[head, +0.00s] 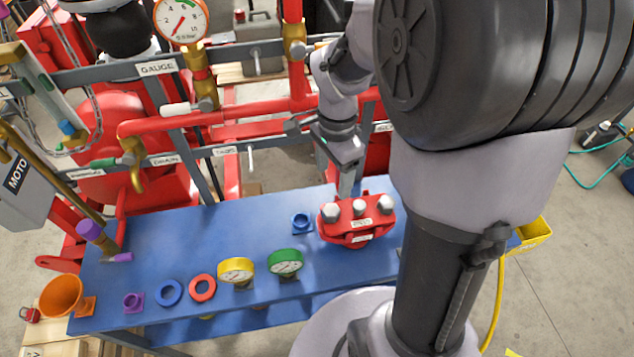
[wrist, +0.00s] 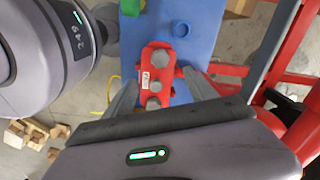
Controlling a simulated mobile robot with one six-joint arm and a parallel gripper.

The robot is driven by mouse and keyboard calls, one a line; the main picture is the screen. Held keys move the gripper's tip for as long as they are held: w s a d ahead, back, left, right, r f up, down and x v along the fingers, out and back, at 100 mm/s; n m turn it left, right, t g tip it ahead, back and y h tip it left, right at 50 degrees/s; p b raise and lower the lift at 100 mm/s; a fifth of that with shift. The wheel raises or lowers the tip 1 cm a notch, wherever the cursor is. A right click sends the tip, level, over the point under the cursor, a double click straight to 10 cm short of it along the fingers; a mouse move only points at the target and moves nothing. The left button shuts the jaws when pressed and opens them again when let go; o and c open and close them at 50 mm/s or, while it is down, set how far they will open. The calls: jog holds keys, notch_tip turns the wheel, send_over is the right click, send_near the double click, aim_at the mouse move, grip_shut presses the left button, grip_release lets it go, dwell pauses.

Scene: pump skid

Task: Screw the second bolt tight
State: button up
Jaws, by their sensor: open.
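A red flange block (head: 357,226) stands on the blue bench, with three grey hex-head bolts along its top: a left bolt (head: 330,212), a middle bolt (head: 359,206) and a right bolt (head: 385,203). The wrist view shows the red block (wrist: 148,72) with the bolt heads in a row, the far one (wrist: 160,57), the middle one (wrist: 155,86) and the near one (wrist: 153,103). My gripper (wrist: 162,76) is open, its fingers apart on either side of the block in that view. In the head view my gripper (head: 346,186) is above and behind the block. How far each bolt is screwed in cannot be told.
On the blue bench (head: 215,225) are a blue fitting (head: 301,222), green (head: 286,262) and yellow gauges (head: 236,270), a red ring (head: 202,287), a blue ring (head: 168,292) and a purple fitting (head: 133,302). Red pipes (head: 230,118) run behind. A yellow tray (head: 534,236) is at right.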

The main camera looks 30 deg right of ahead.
aim_at(331, 210)
notch_tip(331, 210, down, 13)
jog(key=b, duration=0.3)
jog(key=shift+f+b, duration=0.1)
jog(key=shift+b, duration=0.2)
grip_shut()
jog(key=m+b, duration=0.2)
jog(key=shift+f+m, duration=0.25)
jog(key=shift+m, duration=0.15)
jog(key=m+b, duration=0.3)
jog(key=m, duration=0.2)
jog(key=m+b, duration=0.2)
jog(key=m, duration=0.3)
jog(key=shift+b, duration=0.3)
jog(key=shift+r+m+b, duration=0.2)
jog(key=shift+m+b, duration=0.15)
jog(key=shift+m, duration=0.65)
jog(key=shift+r, duration=0.1)
